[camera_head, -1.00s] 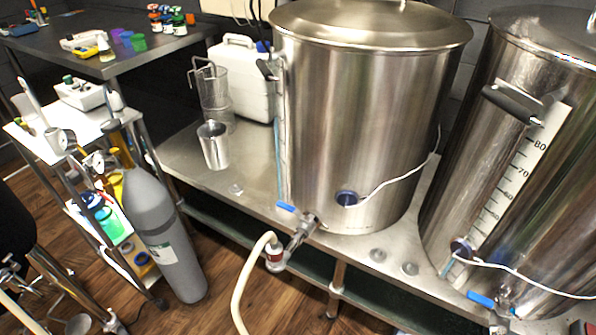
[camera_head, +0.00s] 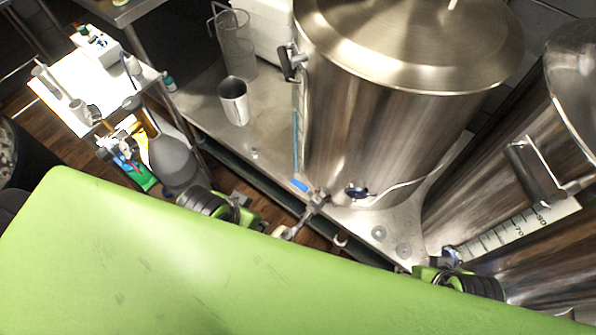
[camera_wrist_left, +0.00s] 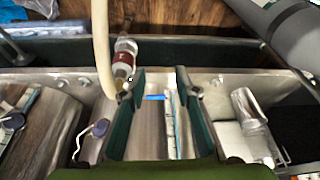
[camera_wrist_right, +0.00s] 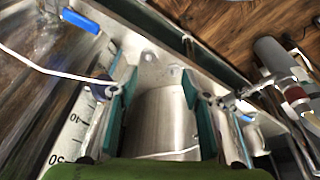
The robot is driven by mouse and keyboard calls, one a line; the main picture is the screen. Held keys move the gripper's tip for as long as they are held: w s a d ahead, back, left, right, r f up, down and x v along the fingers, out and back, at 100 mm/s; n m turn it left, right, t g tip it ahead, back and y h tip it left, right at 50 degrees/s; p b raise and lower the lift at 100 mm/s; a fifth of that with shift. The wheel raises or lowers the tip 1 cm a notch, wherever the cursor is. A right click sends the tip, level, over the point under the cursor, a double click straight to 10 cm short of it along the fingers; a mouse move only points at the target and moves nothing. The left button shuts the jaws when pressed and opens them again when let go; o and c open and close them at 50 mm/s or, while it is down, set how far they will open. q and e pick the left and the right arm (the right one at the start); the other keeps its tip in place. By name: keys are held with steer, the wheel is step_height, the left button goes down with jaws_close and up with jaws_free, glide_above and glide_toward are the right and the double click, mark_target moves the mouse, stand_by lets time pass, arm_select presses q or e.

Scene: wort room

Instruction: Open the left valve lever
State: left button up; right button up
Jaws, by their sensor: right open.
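The left valve lever (camera_head: 299,186) is a small blue handle on the valve low on the front of the left steel kettle (camera_head: 400,120). In the left wrist view the blue lever (camera_wrist_left: 154,97) shows between the fingers of my left gripper (camera_wrist_left: 160,82), which is open and apart from it. In the head view my left gripper (camera_head: 250,215) is left of the valve, partly hidden by my green body. My right gripper (camera_wrist_right: 160,82) is open and empty, facing the kettle. The left lever (camera_wrist_right: 245,117) also shows right of its fingers.
A pale hose (camera_wrist_left: 101,45) joins the left valve. A second kettle (camera_head: 500,190) stands at right; its blue lever (camera_wrist_right: 80,21) shows in the right wrist view. A steel cup (camera_head: 233,101) is on the bench. A grey gas cylinder (camera_head: 172,160) and white cart (camera_head: 85,90) stand left.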

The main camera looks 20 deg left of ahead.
arm_select(q)
steer(key=w+d+r+m+h, duration=0.3)
steer(key=w+d+m, duration=0.35)
steer(key=d, duration=0.35)
arm_select(e)
step_height(320, 180, down, 23)
steer(key=s+g, duration=0.1)
steer(key=s, duration=0.2)
arm_select(q)
steer(key=m+g+y, duration=0.4)
steer(key=m, duration=0.9)
glide_toward(298, 184)
step_height(298, 184, down, 8)
steer(key=shift+s+a+r, duration=0.1)
steer(key=shift+s+a, duration=0.05)
arm_select(e)
steer(key=s+d+f+g, duration=0.1)
steer(key=s+d+f, duration=0.2)
steer(key=s+f, duration=1.2)
steer(key=shift+s+f, duration=0.4)
steer(key=shift+s, duration=0.4)
arm_select(q)
jaws_close()
